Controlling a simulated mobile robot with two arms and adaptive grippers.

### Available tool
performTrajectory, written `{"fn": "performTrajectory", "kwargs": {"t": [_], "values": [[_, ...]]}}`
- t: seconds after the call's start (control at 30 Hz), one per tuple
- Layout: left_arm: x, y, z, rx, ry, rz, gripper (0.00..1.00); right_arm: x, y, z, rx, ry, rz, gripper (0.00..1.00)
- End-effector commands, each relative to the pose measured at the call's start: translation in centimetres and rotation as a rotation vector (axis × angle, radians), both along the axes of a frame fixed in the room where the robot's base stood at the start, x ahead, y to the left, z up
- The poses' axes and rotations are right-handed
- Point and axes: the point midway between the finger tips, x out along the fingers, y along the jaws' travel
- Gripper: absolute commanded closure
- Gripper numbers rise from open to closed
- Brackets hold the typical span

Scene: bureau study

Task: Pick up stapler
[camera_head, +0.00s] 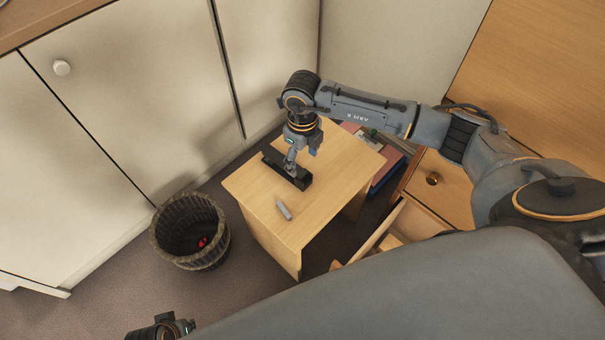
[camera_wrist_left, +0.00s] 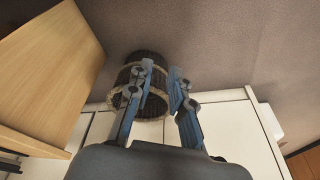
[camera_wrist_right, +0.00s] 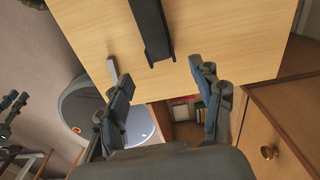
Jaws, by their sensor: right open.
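The stapler (camera_head: 296,179) is a long black object lying on the small wooden table (camera_head: 262,192). My right gripper (camera_head: 290,166) points down over it, close above its middle; contact cannot be told in the head view. In the right wrist view my right gripper (camera_wrist_right: 158,75) has its fingers wide apart. The black stapler (camera_wrist_right: 151,30) lies beyond the fingertips, lined up with the gap, with nothing between the fingers. My left gripper (camera_wrist_left: 160,75) has its fingers apart and empty, facing the wicker basket. Only part of its wrist shows in the head view.
A small grey object (camera_head: 284,210) lies on the table near the stapler. A wicker basket (camera_head: 189,231) with something red inside stands left of the table. Tall cabinets (camera_head: 130,90) stand behind. An open drawer (camera_head: 405,222) is close at the table's right.

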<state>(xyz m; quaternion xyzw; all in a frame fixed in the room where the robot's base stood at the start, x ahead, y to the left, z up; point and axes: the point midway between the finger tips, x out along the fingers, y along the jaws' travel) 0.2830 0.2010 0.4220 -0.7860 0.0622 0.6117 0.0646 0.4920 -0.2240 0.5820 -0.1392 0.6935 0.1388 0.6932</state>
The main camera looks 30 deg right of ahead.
Motion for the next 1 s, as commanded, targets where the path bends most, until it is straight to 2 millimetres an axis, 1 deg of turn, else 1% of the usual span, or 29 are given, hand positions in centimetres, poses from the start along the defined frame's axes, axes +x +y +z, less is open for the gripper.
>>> {"fn": "performTrajectory", "kwargs": {"t": [0.03, 0.4, 0.73, 1.0], "values": [[0.1, 0.0, 0.5, 0.0, -0.005, 0.001, 0.8, 0.0, 0.0, -0.5, 0.0, 0.0, 0.0, 0.34], [0.3, 0.1, 4.9, -0.001, -0.028, 0.004, 0.8, 0.0, 0.0, -2.1, 0.001, 0.0, 0.0, 0.34], [-0.3, 0.2, 8.9, -0.003, -0.05, 0.007, 0.8, 0.0, 0.0, -3.5, 0.001, 0.0, 0.0, 0.34], [-1.2, 0.4, 11.9, -0.003, -0.065, 0.009, 0.8, 0.0, 0.0, -4.7, 0.001, 0.0, 0.0, 0.34]]}}
